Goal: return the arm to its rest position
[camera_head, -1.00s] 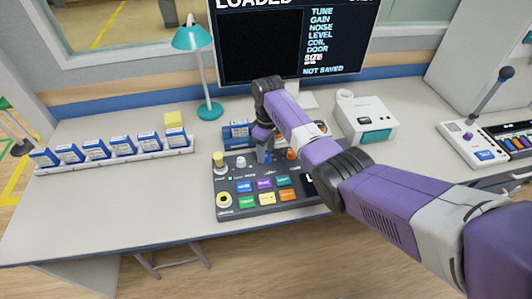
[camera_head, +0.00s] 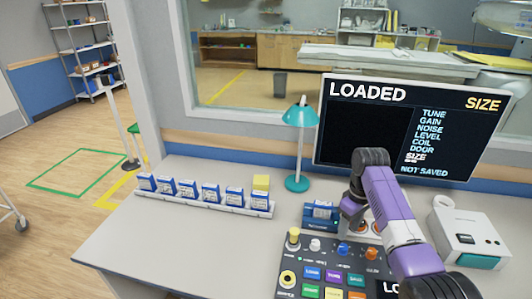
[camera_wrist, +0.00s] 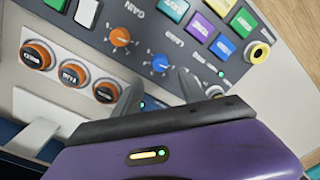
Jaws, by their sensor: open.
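My purple and grey arm (camera_head: 392,215) reaches in from the lower right in the head view, over the desk and the right part of the control panel (camera_head: 292,262). Its dark wrist joint (camera_head: 369,160) stands in front of the monitor's lower edge. My gripper is mostly hidden behind the arm there. In the wrist view, my gripper (camera_wrist: 160,90) is open and empty above the panel, near a blue knob (camera_wrist: 160,63) and an orange knob (camera_wrist: 120,36). I cannot tell whether a fingertip touches the panel.
The monitor (camera_head: 350,135) reads "LOADED", "SIZE" and "NOT SAVED". A teal lamp (camera_head: 297,150) and a rack (camera_head: 205,204) of blue cartridges stand left of the arm. A white device (camera_head: 462,235) stands at right. The desk's left front is clear.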

